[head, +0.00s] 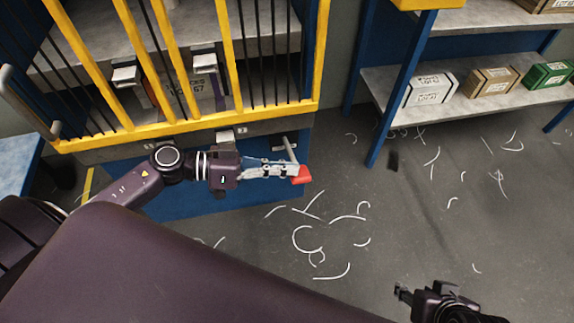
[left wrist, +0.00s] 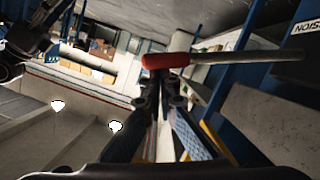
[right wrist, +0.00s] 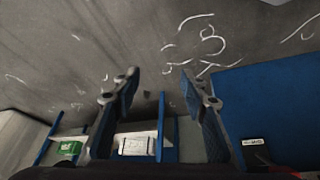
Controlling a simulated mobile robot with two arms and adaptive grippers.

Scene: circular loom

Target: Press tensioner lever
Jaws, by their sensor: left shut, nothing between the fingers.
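The tensioner lever (head: 291,151) is a grey rod with a red grip (head: 302,175), sticking out from the blue lower front of the loom. In the left wrist view the red grip (left wrist: 167,61) lies crosswise just beyond the fingertips. My left gripper (head: 292,171) is shut and empty, with its fingertips at the red grip; I cannot tell whether they touch it. My right gripper (head: 402,293) is low at the right, away from the lever. In the right wrist view its fingers (right wrist: 165,88) are apart with nothing between them.
The loom's yellow guard bars (head: 170,60) stand above the lever. A shelf (head: 460,104) with a white box (head: 430,90), a brown box (head: 490,82) and a green box (head: 548,75) stands at the right. The floor (head: 400,220) between is open, with scattered white strands.

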